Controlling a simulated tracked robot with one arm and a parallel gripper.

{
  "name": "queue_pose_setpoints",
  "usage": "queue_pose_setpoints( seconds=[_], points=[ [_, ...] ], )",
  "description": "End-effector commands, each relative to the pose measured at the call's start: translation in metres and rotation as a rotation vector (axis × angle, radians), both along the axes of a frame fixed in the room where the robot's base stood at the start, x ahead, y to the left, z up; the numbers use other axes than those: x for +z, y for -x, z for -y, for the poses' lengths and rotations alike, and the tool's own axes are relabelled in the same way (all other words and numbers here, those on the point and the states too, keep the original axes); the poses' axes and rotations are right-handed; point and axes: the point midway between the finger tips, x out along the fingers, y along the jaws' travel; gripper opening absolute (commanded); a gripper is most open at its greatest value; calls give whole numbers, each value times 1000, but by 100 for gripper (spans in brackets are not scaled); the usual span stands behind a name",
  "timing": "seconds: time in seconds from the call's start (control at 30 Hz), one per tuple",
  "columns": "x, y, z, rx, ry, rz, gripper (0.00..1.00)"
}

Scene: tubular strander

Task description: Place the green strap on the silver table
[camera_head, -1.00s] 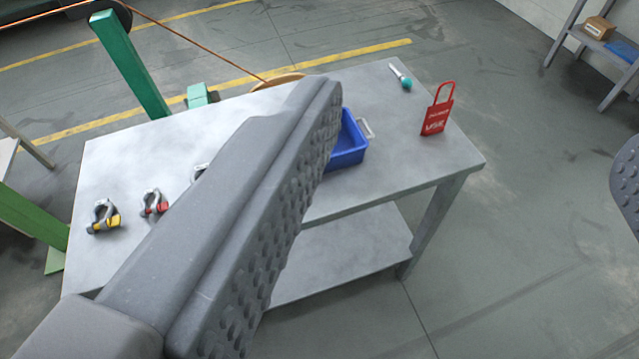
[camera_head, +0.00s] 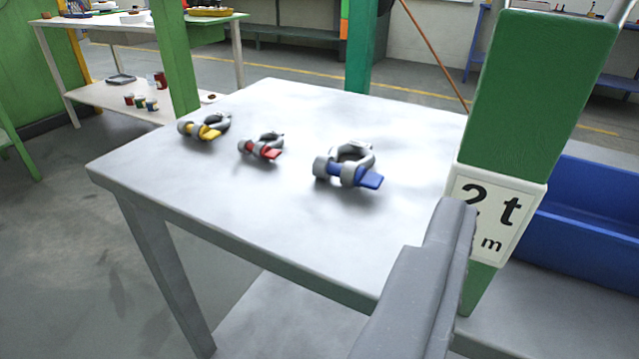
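The green strap (camera_head: 530,85) stands upright at the right, close to the camera, with a white label reading "2t" and a small "m". My gripper (camera_head: 468,225) appears shut on it: one grey finger lies against the strap's left side, and the other finger is hidden. The silver table (camera_head: 270,205) fills the middle, with its top below and beyond the strap. I cannot tell whether the strap's lower end touches the table.
A yellow-pin shackle (camera_head: 205,127), a red-pin shackle (camera_head: 262,147) and a blue-pin shackle (camera_head: 347,168) lie on the silver table. A blue bin (camera_head: 585,225) is at the right behind the strap. The front and left tabletop is bare. A green post (camera_head: 359,45) rises behind.

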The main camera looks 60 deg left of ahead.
Motion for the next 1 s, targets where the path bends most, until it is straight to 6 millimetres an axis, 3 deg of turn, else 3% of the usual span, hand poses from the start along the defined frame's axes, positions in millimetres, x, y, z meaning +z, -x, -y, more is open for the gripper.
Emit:
queue_pose_setpoints(
  seconds=[0.1,0.23,0.7,1.0],
  points=[
    [-4,10,-12,37,-47,6,69],
    [-5,7,-19,50,-61,10,69],
    [-6,-48,-57,50,-59,11,69],
    [-6,-62,-67,49,-60,8,69]
  ],
)
